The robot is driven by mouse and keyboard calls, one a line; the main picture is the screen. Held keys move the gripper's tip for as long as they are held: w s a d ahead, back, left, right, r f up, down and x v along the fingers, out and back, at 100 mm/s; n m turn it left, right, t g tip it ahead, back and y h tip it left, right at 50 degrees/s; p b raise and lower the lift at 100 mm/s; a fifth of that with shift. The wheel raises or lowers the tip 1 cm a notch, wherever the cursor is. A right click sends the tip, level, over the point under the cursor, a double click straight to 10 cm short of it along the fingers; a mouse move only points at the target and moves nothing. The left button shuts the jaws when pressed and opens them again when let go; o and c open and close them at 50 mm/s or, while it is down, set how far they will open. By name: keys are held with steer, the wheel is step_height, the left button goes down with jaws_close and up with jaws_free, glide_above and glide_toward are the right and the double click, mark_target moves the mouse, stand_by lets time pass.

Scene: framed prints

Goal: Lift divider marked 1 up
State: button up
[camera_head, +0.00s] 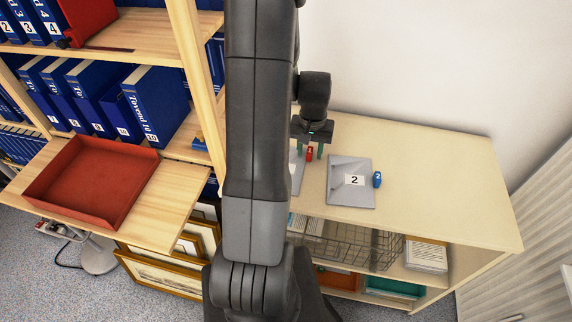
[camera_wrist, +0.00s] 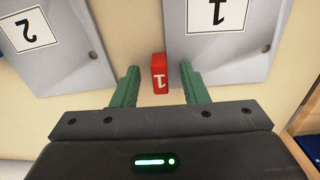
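The divider marked 1 (camera_wrist: 228,45) is a flat grey sheet lying on the pale cabinet top, with a white label. Its red tab (camera_wrist: 159,74), also marked 1, sticks out at its edge. In the head view my arm hides most of this divider (camera_head: 296,172), but the red tab (camera_head: 310,154) shows. My gripper (camera_wrist: 160,72) points down with its green fingers apart, one on each side of the red tab. Gaps show between the tab and both fingers, so it is open and holds nothing. The gripper also shows in the head view (camera_head: 310,153).
A grey divider marked 2 (camera_head: 362,192) with a blue tab (camera_head: 377,180) lies beside it on the cabinet top (camera_head: 440,185). The wall (camera_head: 430,60) stands close behind. A red tray (camera_head: 92,180) and blue binders (camera_head: 155,103) are at left. The cabinet top's right part is clear.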

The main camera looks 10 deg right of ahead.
jaws_close()
step_height(320, 180, up, 10)
stand_by(0.7)
steer(key=shift+r, duration=0.2)
steer(key=shift+r+p, duration=2.5)
steer(key=shift+r, duration=0.35)
